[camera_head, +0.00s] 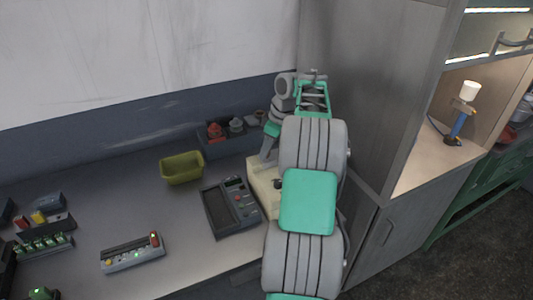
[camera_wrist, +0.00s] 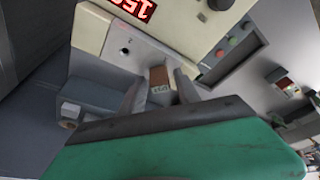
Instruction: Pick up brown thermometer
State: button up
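A small brown block-like thing, which I take to be the brown thermometer (camera_wrist: 159,76), shows in the wrist view with a pale, marked face towards the camera. It stands in front of a beige device (camera_wrist: 185,28) with a red lit display. My gripper (camera_wrist: 161,82) has one grey finger on each side of the brown thing. The fingers look apart, with a narrow gap on either side, so I see no clear contact. In the head view my arm hides the gripper and the thermometer; part of the beige device (camera_head: 262,190) shows beside it.
A dark grey device (camera_head: 231,207) lies left of the beige one. An olive bin (camera_head: 182,168) and a dark tray (camera_head: 226,140) with small items stand behind. A tall grey cabinet (camera_head: 372,90) bounds the right side.

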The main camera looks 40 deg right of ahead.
grip_shut()
dwell(0.4)
